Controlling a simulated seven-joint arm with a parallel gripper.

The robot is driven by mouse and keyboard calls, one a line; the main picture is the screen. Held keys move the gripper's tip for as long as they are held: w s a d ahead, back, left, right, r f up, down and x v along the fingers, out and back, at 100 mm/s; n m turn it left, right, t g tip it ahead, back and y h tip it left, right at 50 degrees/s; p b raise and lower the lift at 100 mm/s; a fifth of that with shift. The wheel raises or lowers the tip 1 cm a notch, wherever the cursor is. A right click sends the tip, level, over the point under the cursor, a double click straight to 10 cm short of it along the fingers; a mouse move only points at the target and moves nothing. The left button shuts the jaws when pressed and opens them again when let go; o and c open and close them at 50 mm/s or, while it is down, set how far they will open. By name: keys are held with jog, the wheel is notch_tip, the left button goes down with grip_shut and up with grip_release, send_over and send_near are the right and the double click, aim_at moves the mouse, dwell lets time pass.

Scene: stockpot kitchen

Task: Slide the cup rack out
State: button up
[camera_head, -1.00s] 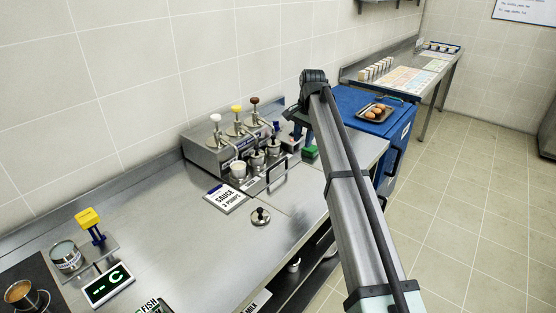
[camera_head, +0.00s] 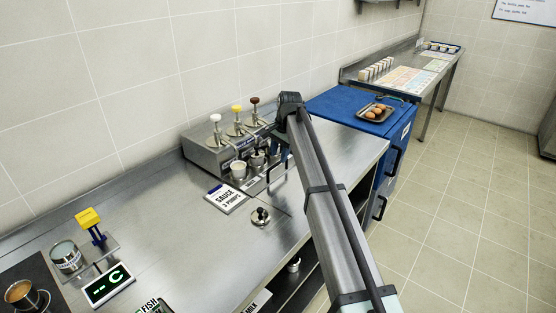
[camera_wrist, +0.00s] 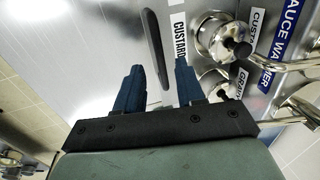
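Nothing is gripped. A "CUSTARD" label (camera_wrist: 180,38) and cups (camera_wrist: 218,38) lie right of the fingers. In the head view my arm partly hides the gripper and rack.
The sauce warmer (camera_head: 206,153) with three pumps stands behind the rack.

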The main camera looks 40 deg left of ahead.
aim_at(278, 164)
jog(key=shift+a+f, duration=0.2)
jog(key=shift+f, duration=0.6)
jog(key=shift+a+f, duration=0.15)
jog(key=shift+f, duration=0.65)
grip_shut()
